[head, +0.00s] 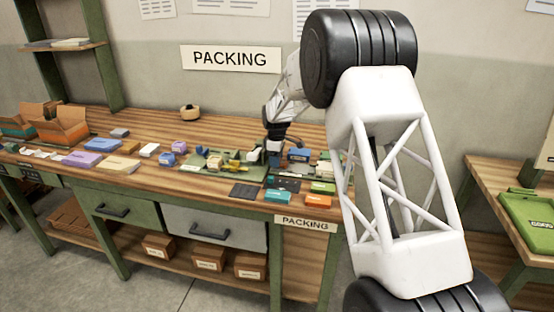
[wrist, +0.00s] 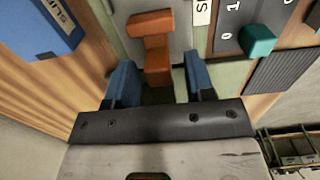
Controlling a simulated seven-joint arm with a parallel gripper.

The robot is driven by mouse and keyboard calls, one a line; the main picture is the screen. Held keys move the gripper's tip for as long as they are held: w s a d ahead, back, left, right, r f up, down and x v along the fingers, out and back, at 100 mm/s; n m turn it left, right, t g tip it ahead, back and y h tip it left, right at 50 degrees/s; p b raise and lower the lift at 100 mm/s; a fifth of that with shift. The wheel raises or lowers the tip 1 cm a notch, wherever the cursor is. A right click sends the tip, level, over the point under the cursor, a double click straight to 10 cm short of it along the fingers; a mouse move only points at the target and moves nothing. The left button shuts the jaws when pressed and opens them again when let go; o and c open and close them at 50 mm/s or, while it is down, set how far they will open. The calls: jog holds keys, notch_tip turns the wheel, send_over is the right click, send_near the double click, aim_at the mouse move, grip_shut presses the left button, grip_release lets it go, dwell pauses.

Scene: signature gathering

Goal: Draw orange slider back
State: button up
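Gaps show between the slider and both fingers, so nothing is gripped. In the head view my gripper (head: 275,147) is low over the devices on the packing bench; the orange slider cannot be made out there.
A teal knob (wrist: 258,40) on a dark numbered panel is close right of the slider. A blue box (wrist: 45,28) lies to the left on the wood. The packing bench (head: 160,135) is crowded with small boxes; open cartons (head: 62,128) stand at its left.

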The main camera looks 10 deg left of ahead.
jog(key=shift+r, duration=3.9)
jog(key=shift+s+d+r, duration=0.2)
jog(key=shift+d+r, duration=0.15)
jog(key=shift+d, duration=0.05)
jog(key=s+d+r+m, duration=0.3)
jog(key=s+d+r, duration=0.3)
jog(key=s+d, duration=0.3)
jog(key=s+d+r+m+t, duration=0.1)
jog(key=s+d+r+m, duration=0.2)
jog(key=s+d+r, duration=0.45)
jog(key=s+d+r+m, duration=0.3)
jog(key=s+d+r, duration=0.1)
jog(key=s+d, duration=0.65)
jog(key=s+d+f+m, duration=0.1)
jog(key=s+d+m, duration=0.2)
jog(key=s, duration=0.8)
jog(key=s+d+f+m+t, duration=0.1)
jog(key=s+d+f+m, duration=0.1)
jog(key=s+d, duration=0.4)
jog(key=s+d+f+m, duration=0.2)
jog(key=s+d+m, duration=0.2)
jog(key=s, duration=1.1)
jog(key=shift+s+d+f+t, duration=0.25)
jog(key=shift+s+d+t, duration=0.05)
jog(key=shift+d, duration=0.05)
